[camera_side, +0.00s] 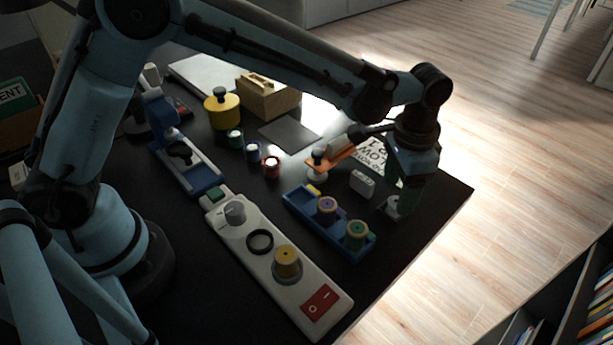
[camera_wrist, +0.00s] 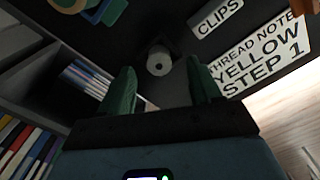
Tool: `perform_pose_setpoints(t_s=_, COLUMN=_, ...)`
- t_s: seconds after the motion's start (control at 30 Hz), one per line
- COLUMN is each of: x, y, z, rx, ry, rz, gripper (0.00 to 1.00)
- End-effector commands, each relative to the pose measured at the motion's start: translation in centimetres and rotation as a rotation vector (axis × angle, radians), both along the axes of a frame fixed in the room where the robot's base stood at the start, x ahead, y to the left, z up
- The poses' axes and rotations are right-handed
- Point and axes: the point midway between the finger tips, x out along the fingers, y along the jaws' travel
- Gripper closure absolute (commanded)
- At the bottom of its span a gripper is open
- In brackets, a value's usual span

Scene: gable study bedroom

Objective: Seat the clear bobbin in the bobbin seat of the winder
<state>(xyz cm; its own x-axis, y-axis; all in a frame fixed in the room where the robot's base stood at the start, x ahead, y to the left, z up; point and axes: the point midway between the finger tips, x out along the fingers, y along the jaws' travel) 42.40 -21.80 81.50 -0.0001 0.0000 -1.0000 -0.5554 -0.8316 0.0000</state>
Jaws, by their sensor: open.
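The winder looks to be the long white unit (camera_side: 262,268), with a grey knob, a black ring (camera_side: 260,242), a yellow spool (camera_side: 287,260) on a grey base and a red switch. The black ring appears to be its bobbin seat, and it looks empty. A small pale bobbin (camera_wrist: 159,62), likely the clear one, stands on the dark tabletop near the table's right edge. My gripper (camera_wrist: 162,84) is open with green fingers. The bobbin shows just beyond and between the fingertips, apart from both. In the side view my gripper (camera_side: 399,198) is low over that spot and mostly hides the bobbin.
A blue tray (camera_side: 302,211) with spools lies left of my gripper. The clips box (camera_side: 362,183) and the thread note (camera_side: 374,152) are close by.

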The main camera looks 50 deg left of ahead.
Motion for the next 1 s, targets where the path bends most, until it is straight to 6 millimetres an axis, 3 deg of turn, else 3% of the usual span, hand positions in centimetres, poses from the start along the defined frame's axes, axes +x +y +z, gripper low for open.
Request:
perform_pose_setpoints(t_s=0.2, x=-0.1, y=-0.1, z=-2.5, rx=0.000, ry=0.000, rz=0.000, gripper=0.37)
perform_pose_setpoints(t_s=0.47, x=-0.1, y=-0.1, z=-2.7, rx=0.000, ry=0.000, rz=0.000, gripper=0.37)
perform_pose_setpoints(t_s=0.87, x=-0.1, y=-0.1, z=-2.7, rx=0.000, ry=0.000, rz=0.000, gripper=0.96)
perform_pose_setpoints(t_s=1.0, x=-0.1, y=-0.1, z=-2.7, rx=0.000, ry=0.000, rz=0.000, gripper=0.97)
